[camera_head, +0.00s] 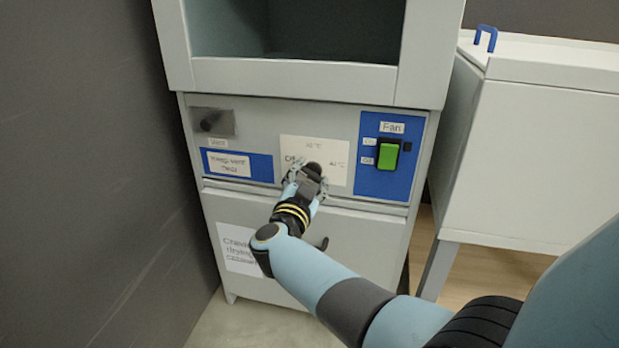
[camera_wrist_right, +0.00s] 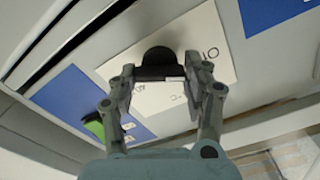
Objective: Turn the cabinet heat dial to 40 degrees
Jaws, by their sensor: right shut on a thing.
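The heat dial (camera_wrist_right: 158,64) is a dark round knob on a white label plate (camera_head: 335,152) in the middle of the cabinet's front panel. The plate carries small markings, among them one reading "Off" at its left. My right gripper (camera_wrist_right: 163,80) is shut on the dial, with one finger on each side of it in the right wrist view. In the head view the right gripper (camera_head: 306,182) covers most of the dial, so the setting it points to cannot be read. My left gripper is not in view.
A green fan switch (camera_head: 388,156) sits on a blue panel right of the dial. A drawer or door front (camera_head: 360,240) lies below. A white chest (camera_head: 545,150) stands right; a dark wall (camera_head: 80,150) is left.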

